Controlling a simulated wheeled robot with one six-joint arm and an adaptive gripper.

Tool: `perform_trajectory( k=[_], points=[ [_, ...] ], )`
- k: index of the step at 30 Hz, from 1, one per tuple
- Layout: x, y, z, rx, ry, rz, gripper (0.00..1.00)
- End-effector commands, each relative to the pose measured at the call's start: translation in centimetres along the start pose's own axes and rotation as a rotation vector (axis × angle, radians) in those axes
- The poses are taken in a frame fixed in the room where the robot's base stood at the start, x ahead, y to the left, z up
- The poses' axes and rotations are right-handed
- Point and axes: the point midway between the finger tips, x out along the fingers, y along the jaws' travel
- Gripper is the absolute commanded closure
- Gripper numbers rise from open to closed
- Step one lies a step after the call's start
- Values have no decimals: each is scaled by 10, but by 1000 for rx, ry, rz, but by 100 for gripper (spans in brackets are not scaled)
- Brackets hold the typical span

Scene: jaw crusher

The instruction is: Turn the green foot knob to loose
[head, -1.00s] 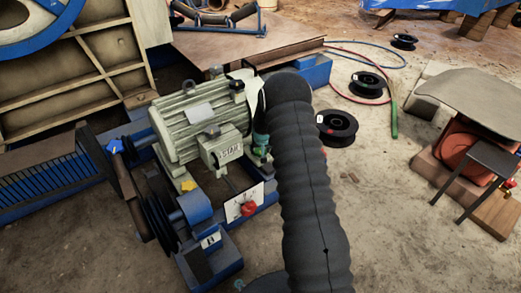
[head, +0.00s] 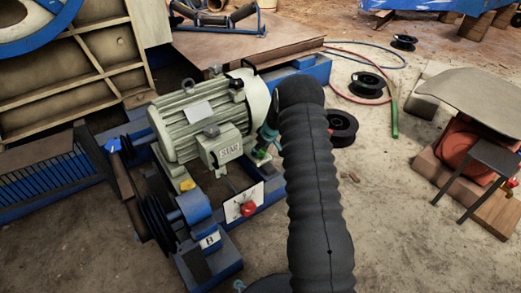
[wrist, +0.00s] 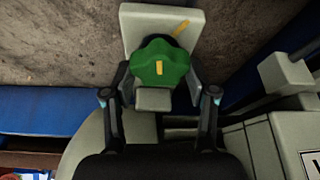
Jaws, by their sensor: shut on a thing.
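The green foot knob (wrist: 158,66) is lobed and has a short yellow mark on its top. It sits on a pale grey foot (wrist: 150,20) that carries a slanted yellow line up and to the right of the knob. My gripper (wrist: 160,80) has one finger on each side of the knob and is shut on it. In the head view the green knob (head: 262,155) shows as a small patch beside the motor, and my gripper (head: 267,136) is partly hidden behind my dark arm.
The pale green motor (head: 200,125) stands left of my arm. A white plate with a red knob (head: 249,208) and a yellow knob (head: 187,185) are near it. Blue frame rails (wrist: 50,110) lie close by. Black spools (head: 337,128) lie on the floor to the right.

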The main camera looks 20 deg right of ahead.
Motion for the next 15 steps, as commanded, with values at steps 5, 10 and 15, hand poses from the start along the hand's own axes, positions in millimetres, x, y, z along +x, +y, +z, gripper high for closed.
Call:
perform_trajectory(
  k=[5, 10, 15],
  points=[
    [1, 1, 1, -156, -1, -66, 77],
    [0, 3, 0, -305, 0, -127, 77],
    [1, 3, 0, -457, -1, -188, 77]
  ],
)
